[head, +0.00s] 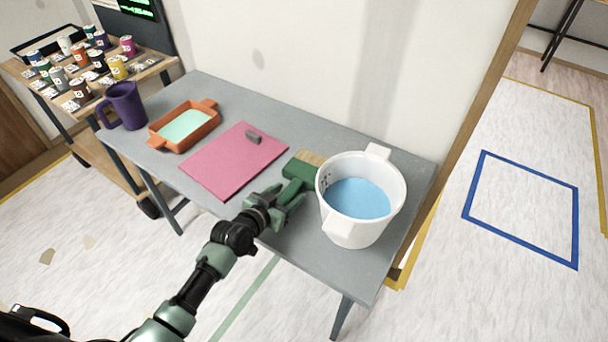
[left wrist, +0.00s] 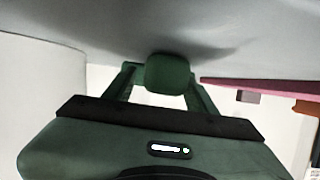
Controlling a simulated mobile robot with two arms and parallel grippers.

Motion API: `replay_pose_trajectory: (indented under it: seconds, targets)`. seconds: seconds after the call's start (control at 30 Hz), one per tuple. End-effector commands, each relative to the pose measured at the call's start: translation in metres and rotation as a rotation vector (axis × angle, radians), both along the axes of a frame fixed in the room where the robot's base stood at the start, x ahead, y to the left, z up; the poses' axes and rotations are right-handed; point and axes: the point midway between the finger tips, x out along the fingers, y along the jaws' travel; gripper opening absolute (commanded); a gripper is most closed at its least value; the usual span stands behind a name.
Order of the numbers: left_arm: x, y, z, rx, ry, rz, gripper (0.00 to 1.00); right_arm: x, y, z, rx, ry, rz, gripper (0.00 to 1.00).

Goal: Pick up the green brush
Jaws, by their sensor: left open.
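The green brush (head: 299,170) lies on the grey table, with its tan bristle end pointing to the back, just left of the white bucket. My left gripper (head: 287,198) is at the near end of the brush, its fingers open. In the left wrist view the end of the green brush handle (left wrist: 168,73) shows between the two fingers (left wrist: 160,85), with a narrow gap visible on its left side. Whether a finger touches the handle I cannot tell. My right gripper is not in view.
The white bucket (head: 342,232) with blue liquid stands close to the right of the brush. Farther left are an orange tray (head: 171,144) and a purple mug (head: 126,106). A wall stands behind.

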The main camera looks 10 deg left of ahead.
Motion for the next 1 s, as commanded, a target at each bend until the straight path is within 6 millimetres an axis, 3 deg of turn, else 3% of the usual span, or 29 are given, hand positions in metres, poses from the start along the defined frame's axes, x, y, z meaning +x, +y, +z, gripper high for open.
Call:
replay_pose_trajectory:
  seconds: [0.23,0.43,0.77,1.0]
  targets:
    - [0.001,-0.001,-0.001,0.0,0.0,0.0,0.54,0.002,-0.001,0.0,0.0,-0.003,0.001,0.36]
    - [0.001,0.0,0.0,0.0,0.0,0.0,0.0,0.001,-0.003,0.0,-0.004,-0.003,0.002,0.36]
    - [0.001,0.0,0.003,-0.001,-0.003,0.0,0.0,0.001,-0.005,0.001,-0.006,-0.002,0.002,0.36]
    - [0.002,-0.001,0.031,-0.002,-0.007,0.0,0.0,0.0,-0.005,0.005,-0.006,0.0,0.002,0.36]
